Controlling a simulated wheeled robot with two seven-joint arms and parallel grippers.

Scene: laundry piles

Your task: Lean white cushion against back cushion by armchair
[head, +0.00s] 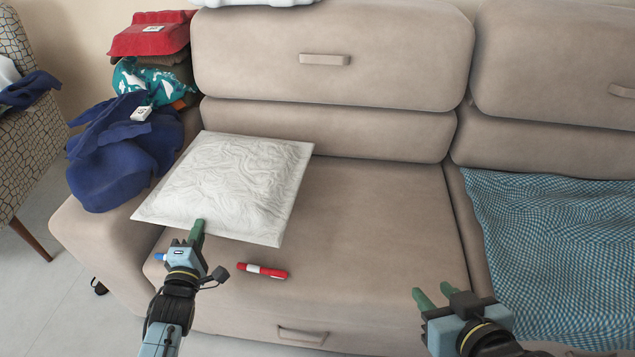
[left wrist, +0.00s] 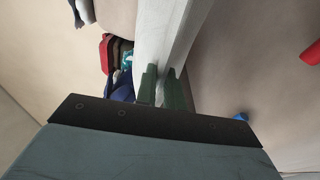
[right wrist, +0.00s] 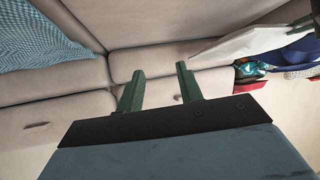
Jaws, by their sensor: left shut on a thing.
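The white cushion (head: 230,185) is square with a wrinkled relief pattern. It is held over the left end of the sofa seat, its face turned up; I cannot tell whether it touches the seat. My left gripper (head: 197,230) is shut on its near edge, and the edge shows between the fingers in the left wrist view (left wrist: 163,85). The beige back cushion (head: 390,60) stands behind, apart from the white cushion. The patterned armchair (head: 30,130) is at the far left. My right gripper (head: 435,295) is open and empty over the front of the sofa; its fingers show apart in the right wrist view (right wrist: 160,88).
A navy cloth (head: 115,155), a teal cloth (head: 140,80) and a red folded cloth (head: 152,35) pile on the left armrest. A red marker (head: 262,271) and a blue item (head: 160,256) lie on the seat front. A blue checked blanket (head: 560,240) covers the right seat. The middle seat is clear.

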